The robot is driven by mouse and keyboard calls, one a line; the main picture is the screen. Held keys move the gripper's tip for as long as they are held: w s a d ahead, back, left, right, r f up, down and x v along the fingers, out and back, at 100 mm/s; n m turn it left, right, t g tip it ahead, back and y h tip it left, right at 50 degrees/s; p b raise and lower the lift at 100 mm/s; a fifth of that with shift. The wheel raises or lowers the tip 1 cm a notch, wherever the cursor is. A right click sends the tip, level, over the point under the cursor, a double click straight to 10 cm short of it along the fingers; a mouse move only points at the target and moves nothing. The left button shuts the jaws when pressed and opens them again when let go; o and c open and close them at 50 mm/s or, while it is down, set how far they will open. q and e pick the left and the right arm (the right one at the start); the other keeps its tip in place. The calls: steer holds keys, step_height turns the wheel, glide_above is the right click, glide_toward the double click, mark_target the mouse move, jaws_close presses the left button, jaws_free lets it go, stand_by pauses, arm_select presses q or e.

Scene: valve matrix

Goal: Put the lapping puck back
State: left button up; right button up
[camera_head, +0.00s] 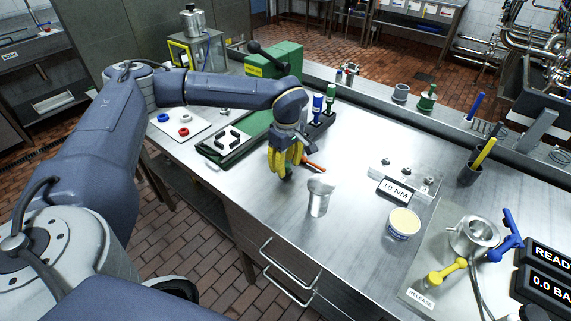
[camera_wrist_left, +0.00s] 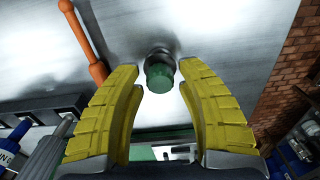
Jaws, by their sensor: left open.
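My left gripper (camera_head: 287,174) points down over the steel bench with its yellow fingers apart. In the left wrist view the open fingers (camera_wrist_left: 158,72) have a short dark metal piece with a green knob (camera_wrist_left: 160,76) between them, which looks like the lapping puck. It stands on the bench, with a gap to each finger. In the head view my gripper mostly hides this spot. My right gripper does not show.
An orange-handled tool (camera_head: 314,166) lies close to the gripper and shows in the left wrist view (camera_wrist_left: 86,45). A metal cup (camera_head: 318,198) stands in front.

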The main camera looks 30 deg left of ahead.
mark_target(286, 164)
arm_select(q)
step_height(286, 164, up, 12)
steer(key=shift+d+r, duration=0.15)
stand_by(0.5)
